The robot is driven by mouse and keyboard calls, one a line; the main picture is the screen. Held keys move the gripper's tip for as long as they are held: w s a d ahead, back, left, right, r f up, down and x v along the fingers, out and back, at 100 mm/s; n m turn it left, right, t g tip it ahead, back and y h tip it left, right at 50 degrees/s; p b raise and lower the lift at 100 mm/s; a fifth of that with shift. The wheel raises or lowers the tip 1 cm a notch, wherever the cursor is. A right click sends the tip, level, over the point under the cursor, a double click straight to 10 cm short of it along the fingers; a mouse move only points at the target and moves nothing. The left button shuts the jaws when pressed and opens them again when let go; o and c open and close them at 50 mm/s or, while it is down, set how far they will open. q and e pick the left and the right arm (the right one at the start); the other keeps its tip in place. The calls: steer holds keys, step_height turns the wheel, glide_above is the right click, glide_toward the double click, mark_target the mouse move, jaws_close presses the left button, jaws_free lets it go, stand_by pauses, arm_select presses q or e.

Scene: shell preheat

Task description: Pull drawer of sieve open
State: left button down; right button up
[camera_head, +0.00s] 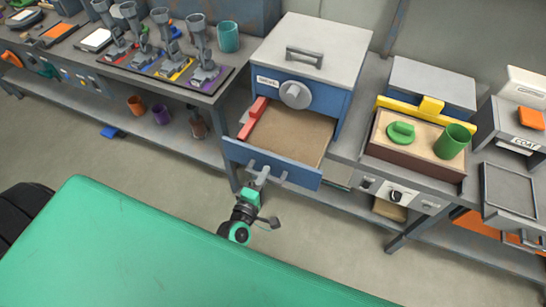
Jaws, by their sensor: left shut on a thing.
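The sieve (352,72) is a blue box with a pale grey lid and a round grey knob, standing on the bench. Its blue drawer (302,174) is pulled out towards me, showing a sandy bed inside with a red piece along the left side. My left gripper (263,173) is at the drawer's front and shut on the drawer handle (276,178). The gripper partly hides the handle. My right gripper is not in view.
A brown-sided box with sand, a green lid (401,132) and a green cup (452,141) stands to the right. Grey clamp-like tools stand on a dark tray (151,69) at left, beside a teal cup (228,36). Open floor lies before the bench.

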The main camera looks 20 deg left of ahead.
arm_select(q)
steer(key=shift+s, duration=1.5)
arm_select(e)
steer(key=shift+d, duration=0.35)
arm_select(q)
steer(key=c, duration=1.4)
jaws_free()
steer(key=shift+c, duration=0.2)
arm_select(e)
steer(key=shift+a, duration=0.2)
